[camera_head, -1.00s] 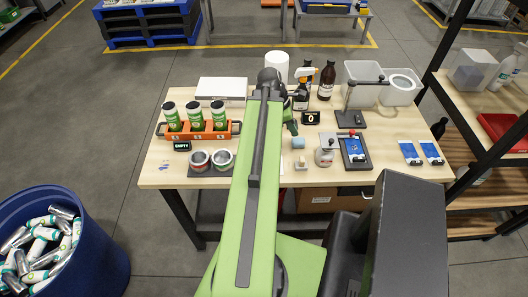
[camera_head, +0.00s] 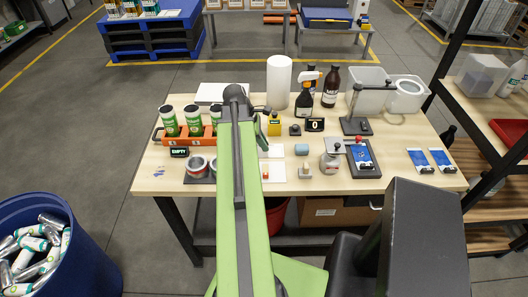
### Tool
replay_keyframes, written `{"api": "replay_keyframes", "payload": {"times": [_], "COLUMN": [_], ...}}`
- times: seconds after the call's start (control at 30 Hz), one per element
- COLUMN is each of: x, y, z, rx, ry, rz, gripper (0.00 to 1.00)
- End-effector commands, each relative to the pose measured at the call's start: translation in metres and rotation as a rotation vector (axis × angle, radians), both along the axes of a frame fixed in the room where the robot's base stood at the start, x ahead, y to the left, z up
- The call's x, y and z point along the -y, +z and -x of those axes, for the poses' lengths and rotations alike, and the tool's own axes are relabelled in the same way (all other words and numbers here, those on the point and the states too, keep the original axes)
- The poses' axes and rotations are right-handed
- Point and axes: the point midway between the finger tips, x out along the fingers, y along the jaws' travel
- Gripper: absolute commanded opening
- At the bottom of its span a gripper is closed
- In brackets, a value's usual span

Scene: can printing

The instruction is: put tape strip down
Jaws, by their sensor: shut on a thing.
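My green arm reaches out over the table and bends down at its far end. My gripper (camera_head: 264,146) shows only as a small part at the arm's right edge, above the white sheets (camera_head: 274,172) near the middle of the table. It is shut, but its fingertips are mostly hidden by the arm. The tape strip in it is too small and covered to make out.
Left of the arm stand green-labelled cans (camera_head: 169,120) in an orange rack (camera_head: 157,136). To the right are a spray bottle (camera_head: 305,100), a paper roll (camera_head: 278,80), a stand (camera_head: 356,122) and a blue pouch on a dark plate (camera_head: 361,154).

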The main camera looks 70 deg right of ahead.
Motion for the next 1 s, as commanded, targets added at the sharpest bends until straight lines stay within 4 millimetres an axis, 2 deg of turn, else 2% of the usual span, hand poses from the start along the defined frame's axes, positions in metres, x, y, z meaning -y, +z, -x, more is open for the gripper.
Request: {"api": "replay_keyframes", "payload": {"times": [0.03, 0.13, 0.37, 0.53, 0.57, 0.7, 1.0], "x": [0.0, 0.0, 0.0, 0.001, 0.001, 0.001, 0.001], "y": [-0.018, -0.034, -0.03, -0.035, -0.033, -0.033, -0.032], "z": [0.0, 0.0, 0.001, 0.001, 0.001, 0.002, 0.001], "rx": [0.0, 0.0, 0.0, 0.0, 0.0, 0.0, 0.0], "ry": [0.0, 0.0, 0.0, -0.001, -0.001, -0.002, -0.001], "rz": [0.0, 0.0, 0.0, 0.0, -0.001, 0.0, -0.001], "gripper": [0.0, 0.0, 0.0, 0.0, 0.15, 0.33, 0.33]}}
